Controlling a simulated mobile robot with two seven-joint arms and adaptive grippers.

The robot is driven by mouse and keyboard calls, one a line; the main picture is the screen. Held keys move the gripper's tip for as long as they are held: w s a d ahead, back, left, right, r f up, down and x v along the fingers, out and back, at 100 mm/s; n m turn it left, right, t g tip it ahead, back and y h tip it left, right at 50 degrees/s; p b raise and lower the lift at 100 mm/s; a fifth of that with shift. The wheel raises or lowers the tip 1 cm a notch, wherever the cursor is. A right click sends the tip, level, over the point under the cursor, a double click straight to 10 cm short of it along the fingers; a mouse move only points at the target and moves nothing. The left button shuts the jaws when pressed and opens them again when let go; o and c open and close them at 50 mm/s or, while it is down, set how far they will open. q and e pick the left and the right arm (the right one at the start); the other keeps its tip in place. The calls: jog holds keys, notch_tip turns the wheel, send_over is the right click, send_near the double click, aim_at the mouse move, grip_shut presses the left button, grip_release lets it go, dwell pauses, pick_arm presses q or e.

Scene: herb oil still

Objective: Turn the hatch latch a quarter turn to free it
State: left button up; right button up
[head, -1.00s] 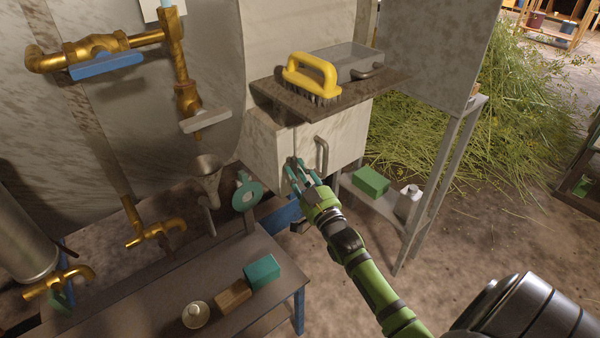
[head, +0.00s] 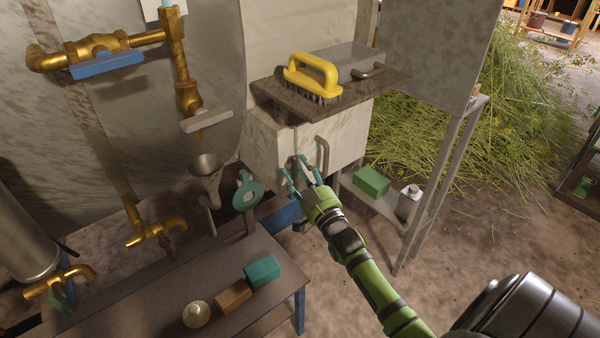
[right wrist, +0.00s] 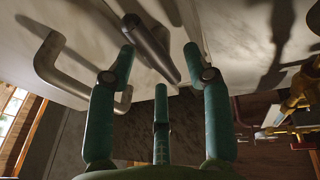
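The hatch (head: 343,150) is a pale, stained door on the front of the metal box under a dark shelf. A grey U-shaped handle (head: 322,153) stands on it and also shows at the left in the right wrist view (right wrist: 47,58). The latch (right wrist: 150,47) is a dark grey bar, slanted in the right wrist view, lying between my spread fingertips. In the head view my fingers mostly hide it. My right gripper (head: 301,173) is open at the hatch, left of and below the handle. Finger contact with the latch cannot be told. My left gripper is not in view.
A yellow brush (head: 312,75) and a grey lidded tray (head: 345,62) rest on the shelf above the hatch. A green box (head: 371,181) and a white bottle (head: 408,200) stand on a low stand to the right. A funnel (head: 206,170) and brass pipes are left.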

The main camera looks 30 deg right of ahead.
jog(key=v, duration=1.2)
